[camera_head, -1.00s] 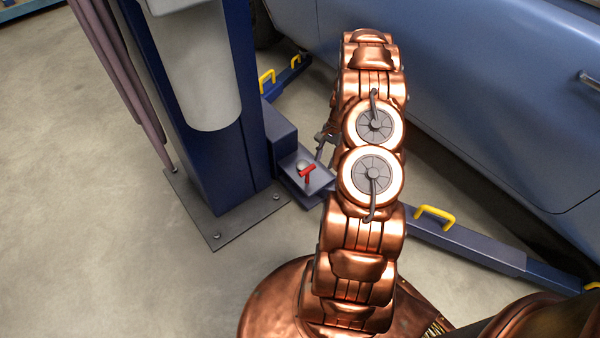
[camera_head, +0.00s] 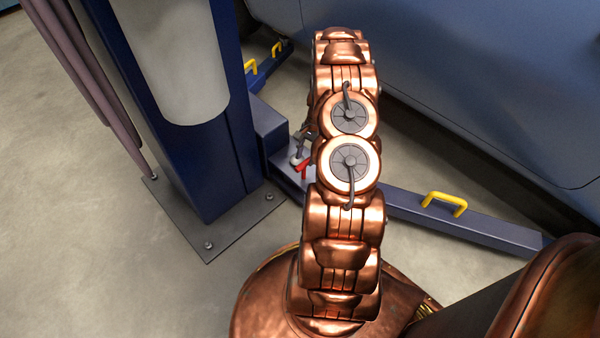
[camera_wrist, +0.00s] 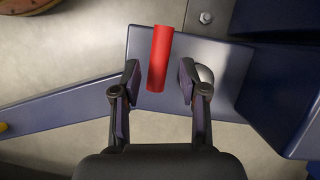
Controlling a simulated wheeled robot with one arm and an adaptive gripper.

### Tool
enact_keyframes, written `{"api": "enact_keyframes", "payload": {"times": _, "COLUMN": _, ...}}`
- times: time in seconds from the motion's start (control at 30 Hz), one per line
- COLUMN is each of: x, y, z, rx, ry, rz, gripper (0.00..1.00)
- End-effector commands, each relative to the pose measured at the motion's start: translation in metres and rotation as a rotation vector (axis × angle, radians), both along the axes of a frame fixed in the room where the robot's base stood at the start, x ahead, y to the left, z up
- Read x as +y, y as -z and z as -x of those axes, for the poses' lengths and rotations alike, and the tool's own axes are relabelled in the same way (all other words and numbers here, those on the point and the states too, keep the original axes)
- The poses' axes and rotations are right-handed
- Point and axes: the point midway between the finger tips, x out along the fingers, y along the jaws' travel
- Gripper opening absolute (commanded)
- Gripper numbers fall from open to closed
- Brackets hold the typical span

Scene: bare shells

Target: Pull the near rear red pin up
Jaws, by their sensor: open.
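The red pin (camera_wrist: 160,58) stands on the blue-grey lift arm bracket (camera_wrist: 225,62) in the wrist view. Its near end lies between the two open fingers of my gripper (camera_wrist: 159,82), with a gap on each side. In the head view the red pin (camera_head: 304,169) shows just left of my copper arm, which hides part of it. My gripper (camera_head: 303,138) is only partly visible there, beside the arm near the pin.
A silver knob (camera_wrist: 205,73) is close behind the right finger. The blue lift post (camera_head: 190,110) rises to the left on a bolted base plate (camera_head: 215,232). A lift arm with a yellow handle (camera_head: 444,202) runs right, below the blue car (camera_head: 470,80).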

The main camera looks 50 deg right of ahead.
Motion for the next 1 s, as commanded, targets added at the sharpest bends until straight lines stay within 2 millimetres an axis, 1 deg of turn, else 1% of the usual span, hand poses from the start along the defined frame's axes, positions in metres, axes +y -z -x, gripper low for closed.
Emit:
{"api": "enact_keyframes", "payload": {"times": 0.4, "x": 0.023, "y": 0.054, "z": 0.005, "rx": 0.004, "ry": -0.002, "rz": -0.004, "gripper": 0.43}}
{"api": "enact_keyframes", "payload": {"times": 0.5, "x": 0.026, "y": 0.062, "z": 0.005, "rx": 0.002, "ry": -0.002, "rz": -0.003, "gripper": 0.43}}
{"api": "enact_keyframes", "payload": {"times": 0.6, "x": 0.028, "y": 0.066, "z": 0.005, "rx": 0.001, "ry": -0.001, "rz": -0.002, "gripper": 0.43}}
{"api": "enact_keyframes", "payload": {"times": 0.83, "x": 0.028, "y": 0.065, "z": 0.005, "rx": 0.001, "ry": -0.001, "rz": -0.001, "gripper": 0.43}}
{"api": "enact_keyframes", "payload": {"times": 1.0, "x": 0.028, "y": 0.065, "z": 0.005, "rx": 0.001, "ry": -0.001, "rz": -0.001, "gripper": 0.26}}
